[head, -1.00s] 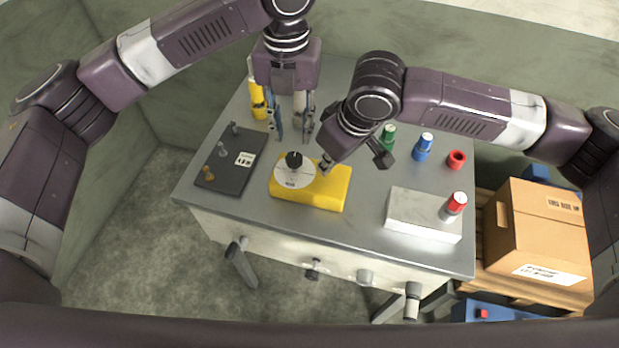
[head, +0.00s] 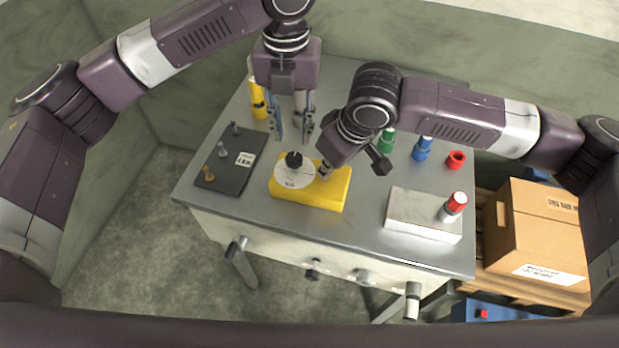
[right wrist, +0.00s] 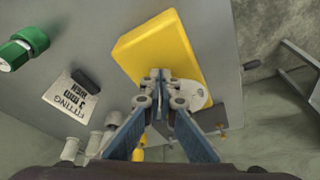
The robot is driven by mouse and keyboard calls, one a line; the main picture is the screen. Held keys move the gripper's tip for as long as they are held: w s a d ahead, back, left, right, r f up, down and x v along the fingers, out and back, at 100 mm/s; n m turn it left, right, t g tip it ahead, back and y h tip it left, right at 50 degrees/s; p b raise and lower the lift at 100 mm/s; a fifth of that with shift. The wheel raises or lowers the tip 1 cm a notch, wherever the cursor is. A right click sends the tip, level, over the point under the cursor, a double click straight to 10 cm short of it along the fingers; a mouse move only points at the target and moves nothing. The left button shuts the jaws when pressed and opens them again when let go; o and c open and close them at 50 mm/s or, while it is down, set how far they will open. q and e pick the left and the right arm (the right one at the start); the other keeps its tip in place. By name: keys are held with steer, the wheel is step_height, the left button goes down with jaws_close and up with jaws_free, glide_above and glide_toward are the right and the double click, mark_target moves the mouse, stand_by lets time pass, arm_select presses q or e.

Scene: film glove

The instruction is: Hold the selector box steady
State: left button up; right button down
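The selector box (head: 318,193) is a yellow block on the grey table, with a round white dial (head: 294,178) and a black knob on top. It also shows in the right wrist view (right wrist: 158,45), partly behind the fingertips. My right gripper (head: 323,172) is at the box's far edge, just right of the dial. In the right wrist view its fingertips (right wrist: 157,78) are together over the box's edge; I cannot tell whether they touch it. My left gripper (head: 291,134) is open and empty, pointing down behind the box and apart from it.
A dark board with small pegs (head: 232,170) lies left of the box. A light block (head: 415,222) with a red-capped cylinder is at the right. Green, blue and red parts stand at the back right, and a yellow bottle (head: 258,100) at the back left. Handles project from the table's front.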

mark_target(294, 157)
stand_by(2.2)
arm_select(q)
steer(key=o, duration=0.4)
steer(key=n, duration=0.7)
steer(key=shift+a+r+h, duration=0.2)
steer(key=shift+a+h, duration=0.1)
steer(key=n, duration=0.5)
steer(key=shift+a+r, duration=0.15)
steer(key=shift+a, duration=0.05)
steer(key=n, duration=0.4)
steer(key=n+h, duration=0.1)
steer(key=n, duration=0.2)
steer(key=shift+w+a+r+g, duration=0.1)
steer(key=shift+a+r+g, duration=0.1)
steer(key=shift+a+g, duration=0.1)
steer(key=f+n+h, duration=0.1)
steer(key=f+n, duration=0.1)
steer(key=n, duration=0.9)
steer(key=f+n+h, duration=0.1)
steer(key=f+n, duration=0.2)
steer(key=n, duration=0.8)
steer(key=d+f+n, duration=0.1)
steer(key=f+n, duration=0.2)
steer(key=n, duration=0.8)
steer(key=shift+f+n+g+h, duration=0.15)
steer(key=shift+n+g+h, duration=0.15)
steer(key=shift+h, duration=0.1)
